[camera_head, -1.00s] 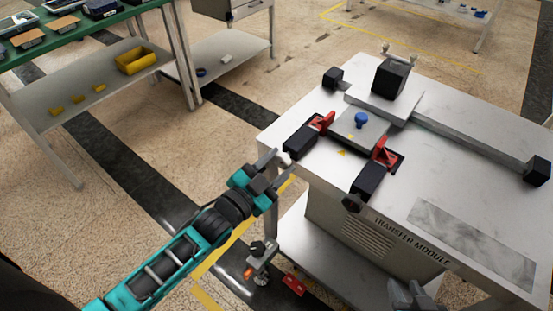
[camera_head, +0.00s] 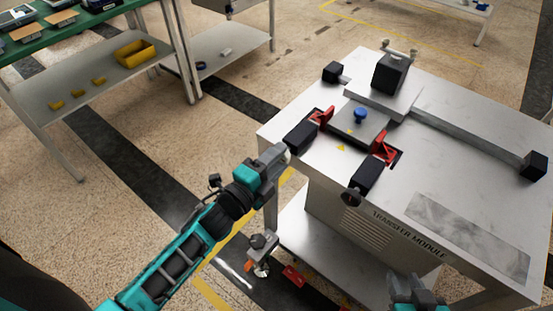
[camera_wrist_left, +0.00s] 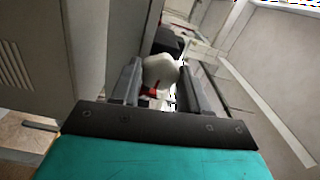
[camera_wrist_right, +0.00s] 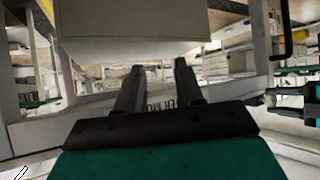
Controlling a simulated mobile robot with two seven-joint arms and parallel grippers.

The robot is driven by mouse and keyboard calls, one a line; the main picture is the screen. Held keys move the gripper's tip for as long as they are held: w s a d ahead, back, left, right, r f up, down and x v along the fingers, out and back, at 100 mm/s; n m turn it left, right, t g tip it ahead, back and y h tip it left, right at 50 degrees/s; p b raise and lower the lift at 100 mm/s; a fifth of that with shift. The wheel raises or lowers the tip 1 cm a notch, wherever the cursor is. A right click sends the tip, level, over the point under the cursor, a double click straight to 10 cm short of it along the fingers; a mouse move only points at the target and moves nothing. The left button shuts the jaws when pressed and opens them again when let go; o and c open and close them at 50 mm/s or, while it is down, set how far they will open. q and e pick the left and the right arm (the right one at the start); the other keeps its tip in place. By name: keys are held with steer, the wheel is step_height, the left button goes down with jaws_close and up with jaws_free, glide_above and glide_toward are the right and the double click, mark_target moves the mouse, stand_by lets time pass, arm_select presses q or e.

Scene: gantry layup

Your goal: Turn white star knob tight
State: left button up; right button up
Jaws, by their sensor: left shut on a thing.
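The white star knob (camera_wrist_left: 160,74) sits between the two fingers of my left gripper (camera_wrist_left: 158,88) in the left wrist view, and the fingers press on its sides. In the head view my left gripper (camera_head: 279,153) is at the left corner of the transfer module (camera_head: 470,185) and covers nearly all of the knob. My right gripper (camera_head: 416,288) is low in front of the module near the bottom edge. In the right wrist view its fingers (camera_wrist_right: 158,72) are apart with nothing between them.
A blue knob (camera_head: 361,115) stands on the plate between two red clamps (camera_head: 383,150) on the module top. A dark knob (camera_head: 350,198) sits at the module's front edge. A green bench (camera_head: 75,33) with a yellow bin (camera_head: 134,52) stands at the back left.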

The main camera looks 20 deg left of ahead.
arm_select(q)
steer(key=m+b, duration=0.1)
steer(key=m, duration=0.2)
steer(key=shift+f+m, duration=0.1)
steer(key=shift+m, duration=0.3)
steer(key=m+b, duration=0.1)
steer(key=m, duration=0.1)
steer(key=shift+m, duration=0.4)
steer(key=m+b, duration=0.1)
steer(key=m, duration=0.1)
steer(key=shift+m, duration=0.3)
steer(key=m+b, duration=0.2)
steer(key=m, duration=0.4)
steer(key=shift+m, duration=0.3)
arm_select(e)
steer(key=a+f, duration=0.1)
steer(key=w+f, duration=0.1)
steer(key=shift+a+f+y, duration=0.3)
steer(key=shift+a+y, duration=0.1)
steer(key=shift+w+r, duration=0.15)
steer(key=shift+a, duration=0.1)
